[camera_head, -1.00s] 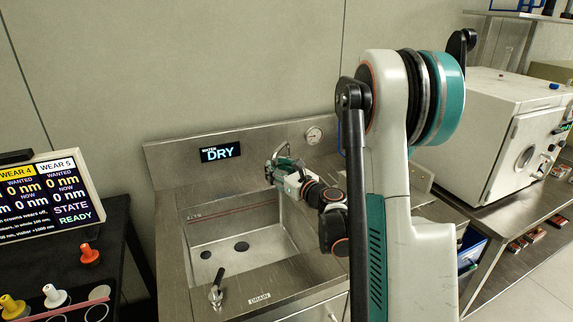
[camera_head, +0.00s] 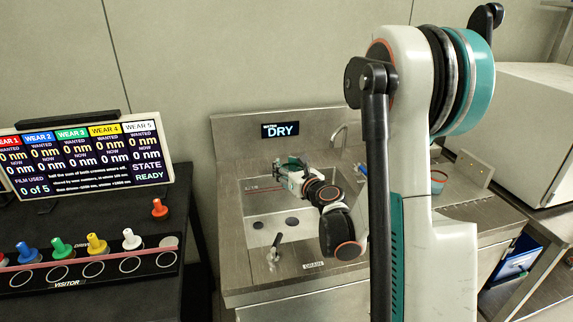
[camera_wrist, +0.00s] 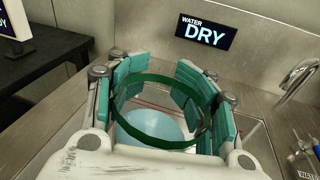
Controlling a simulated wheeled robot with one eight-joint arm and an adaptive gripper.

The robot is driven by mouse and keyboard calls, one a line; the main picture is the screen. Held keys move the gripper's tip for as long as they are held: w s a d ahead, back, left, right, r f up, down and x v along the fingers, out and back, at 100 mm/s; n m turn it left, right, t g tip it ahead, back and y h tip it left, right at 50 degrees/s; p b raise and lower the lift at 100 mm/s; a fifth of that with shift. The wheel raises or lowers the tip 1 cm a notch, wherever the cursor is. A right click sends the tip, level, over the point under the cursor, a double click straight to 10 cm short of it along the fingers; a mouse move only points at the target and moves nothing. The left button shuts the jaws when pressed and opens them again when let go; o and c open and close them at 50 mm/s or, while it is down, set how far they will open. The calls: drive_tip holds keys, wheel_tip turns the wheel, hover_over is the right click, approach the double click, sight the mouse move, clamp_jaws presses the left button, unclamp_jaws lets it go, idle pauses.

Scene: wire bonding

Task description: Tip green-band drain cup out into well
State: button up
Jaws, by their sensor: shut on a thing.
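My gripper (camera_wrist: 165,105) is shut on the green-band drain cup, with its teal finger pads on both sides of it. In the wrist view, the cup shows as a dark green ring (camera_wrist: 150,141) around a clear body, with a pale blue surface inside. Whether that is liquid or the cup's base I cannot tell. In the head view, my gripper (camera_head: 288,170) is over the back left part of the steel sink well (camera_head: 262,205); the cup is hardly visible there. The well floor has two dark round spots. The sink display (camera_head: 280,130) reads WATER DRY.
A faucet (camera_head: 340,135) stands at the sink's back right. A drain lever (camera_head: 275,245) is at the front rim. A red-rimmed cup (camera_head: 438,182) stands on the right counter. At left is a black table with coloured pegs and a monitor (camera_head: 85,155).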

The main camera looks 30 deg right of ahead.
drive_tip(key=g+p, duration=0.1)
drive_tip(key=m+g+p, duration=0.1)
drive_tip(key=p, duration=0.1)
drive_tip(key=m+g+p, duration=0.1)
drive_tip(key=p, duration=0.1)
drive_tip(key=shift+w+d+f+y, duration=0.2)
drive_tip(key=shift+d+f+y, duration=0.1)
drive_tip(key=shift+y, duration=0.1)
drive_tip(key=f+m+g+y+p, duration=0.1)
drive_tip(key=g, duration=0.1)
drive_tip(key=f+m+g+y+p, duration=0.1)
drive_tip(key=m+g+y+p, duration=0.1)
drive_tip(key=s+a+f+m+g+y+p, duration=0.1)
drive_tip(key=m+g+y+p, duration=0.1)
drive_tip(key=g, duration=0.1)
drive_tip(key=shift+f, duration=0.25)
idle(2.1)
